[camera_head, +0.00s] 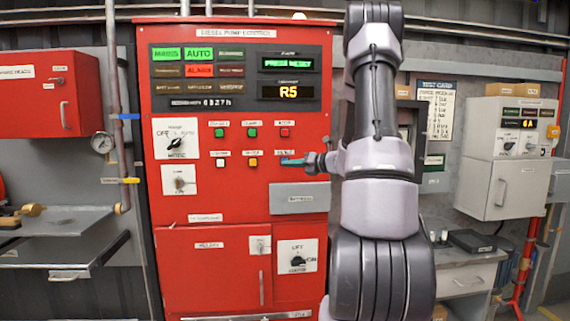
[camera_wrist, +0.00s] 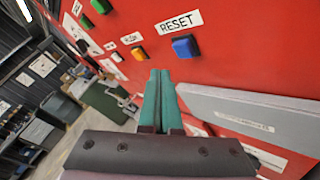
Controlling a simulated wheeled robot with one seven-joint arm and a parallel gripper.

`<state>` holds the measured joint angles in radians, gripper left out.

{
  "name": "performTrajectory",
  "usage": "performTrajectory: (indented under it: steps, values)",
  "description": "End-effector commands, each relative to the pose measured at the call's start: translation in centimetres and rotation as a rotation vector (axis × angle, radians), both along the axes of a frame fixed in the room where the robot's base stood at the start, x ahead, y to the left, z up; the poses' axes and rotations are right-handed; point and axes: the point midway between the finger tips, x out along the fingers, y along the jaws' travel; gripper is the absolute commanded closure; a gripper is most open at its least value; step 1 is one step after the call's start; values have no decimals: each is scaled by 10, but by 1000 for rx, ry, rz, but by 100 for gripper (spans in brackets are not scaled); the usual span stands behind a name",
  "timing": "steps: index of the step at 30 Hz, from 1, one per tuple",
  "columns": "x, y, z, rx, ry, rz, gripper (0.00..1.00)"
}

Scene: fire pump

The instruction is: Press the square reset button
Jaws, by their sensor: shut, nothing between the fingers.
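The blue square button under the RESET label (camera_wrist: 185,46) is on the red panel (camera_head: 235,205). In the wrist view it lies just beyond and slightly right of the fingertips of my gripper (camera_wrist: 160,74). My gripper's teal fingers are together and empty, pointing toward the panel, with a small gap apparent between tips and button. In the head view my gripper (camera_head: 292,161) is in front of the lower button row at its right end, and the reset button is mostly hidden behind it. Whether the tips touch the panel cannot be told.
A green display (camera_head: 288,63) seems to read "PRESS RESET"; an amber display (camera_head: 289,92) reads R5. A yellow button (camera_wrist: 138,53) sits left of reset. A grey plate (camera_head: 300,198) lies below it. A key switch (camera_head: 179,180) and rotary knob (camera_head: 176,138) are farther left.

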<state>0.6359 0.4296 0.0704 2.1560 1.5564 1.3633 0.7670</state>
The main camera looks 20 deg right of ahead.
Motion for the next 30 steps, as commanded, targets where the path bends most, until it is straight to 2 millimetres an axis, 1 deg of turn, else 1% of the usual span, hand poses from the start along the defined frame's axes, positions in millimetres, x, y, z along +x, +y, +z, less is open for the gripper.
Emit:
performTrajectory:
  steps: [3,9,30]
  values:
    - [12,-3,-1,-1,1,2,100]
    - [20,-6,-1,-1,1,1,100]
    - [21,-6,0,-1,0,1,100]
